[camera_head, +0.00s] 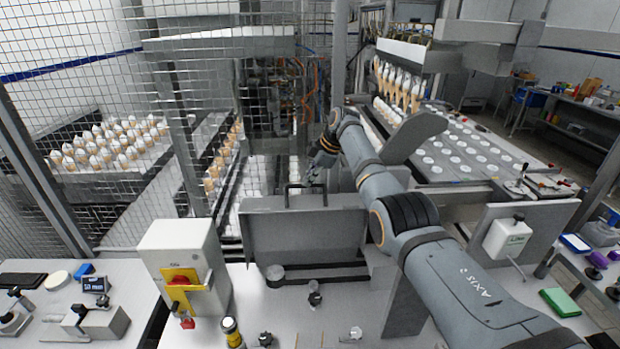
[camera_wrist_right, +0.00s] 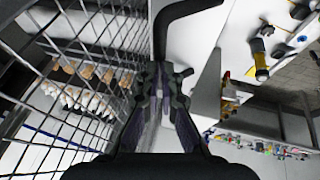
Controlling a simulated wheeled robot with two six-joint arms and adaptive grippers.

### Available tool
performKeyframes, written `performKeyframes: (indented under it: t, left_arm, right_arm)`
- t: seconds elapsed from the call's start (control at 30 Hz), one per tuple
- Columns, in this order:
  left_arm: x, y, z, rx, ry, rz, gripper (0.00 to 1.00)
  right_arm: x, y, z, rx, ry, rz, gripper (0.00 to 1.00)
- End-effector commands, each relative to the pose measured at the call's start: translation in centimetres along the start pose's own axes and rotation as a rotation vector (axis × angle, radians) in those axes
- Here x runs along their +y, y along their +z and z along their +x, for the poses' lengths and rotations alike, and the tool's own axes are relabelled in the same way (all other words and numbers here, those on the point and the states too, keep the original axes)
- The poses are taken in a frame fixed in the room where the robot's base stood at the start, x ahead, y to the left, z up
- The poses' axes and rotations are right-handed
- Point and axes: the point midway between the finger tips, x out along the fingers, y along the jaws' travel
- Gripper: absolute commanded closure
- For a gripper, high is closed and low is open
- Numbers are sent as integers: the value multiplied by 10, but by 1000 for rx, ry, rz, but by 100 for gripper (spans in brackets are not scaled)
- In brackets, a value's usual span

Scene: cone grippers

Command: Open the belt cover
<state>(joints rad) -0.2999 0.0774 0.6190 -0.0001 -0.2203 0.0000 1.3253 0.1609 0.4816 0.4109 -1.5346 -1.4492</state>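The belt cover (camera_head: 305,235) is a grey panel at the middle of the head view, with its broad face towards me. A black bar handle (camera_head: 305,187) stands on its top edge. My right gripper (camera_head: 314,178) reaches over the cover to this handle. In the right wrist view the handle (camera_wrist_right: 187,9) runs down to the fingertips of my right gripper (camera_wrist_right: 166,72). The fingers are close together with the bar's end between them, so they appear shut on it. The fingers hide the rest of the bar. My left gripper is not in view.
A wire fence (camera_head: 80,60) stands at the left. Rows of cones (camera_head: 110,143) lie behind the fence. The tabletop (camera_head: 300,318) in front holds several small knobs.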

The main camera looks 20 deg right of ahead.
Motion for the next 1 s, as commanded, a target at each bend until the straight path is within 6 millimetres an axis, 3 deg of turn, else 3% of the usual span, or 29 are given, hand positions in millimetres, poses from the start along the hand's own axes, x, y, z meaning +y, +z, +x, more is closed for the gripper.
performKeyframes:
  t: [0.03, 0.27, 0.53, 1.0]
  left_arm:
    - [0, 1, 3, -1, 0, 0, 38]
    - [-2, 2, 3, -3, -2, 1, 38]
    - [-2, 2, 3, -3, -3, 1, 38]
    - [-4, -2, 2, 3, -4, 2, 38]
  right_arm:
    - [-17, 13, 24, -18, -53, 15, 100]
    - [-17, 13, 24, -18, -54, 15, 100]
    - [-17, 12, 24, -18, -54, 14, 64]
    - [-14, 11, 20, -15, -45, 14, 64]
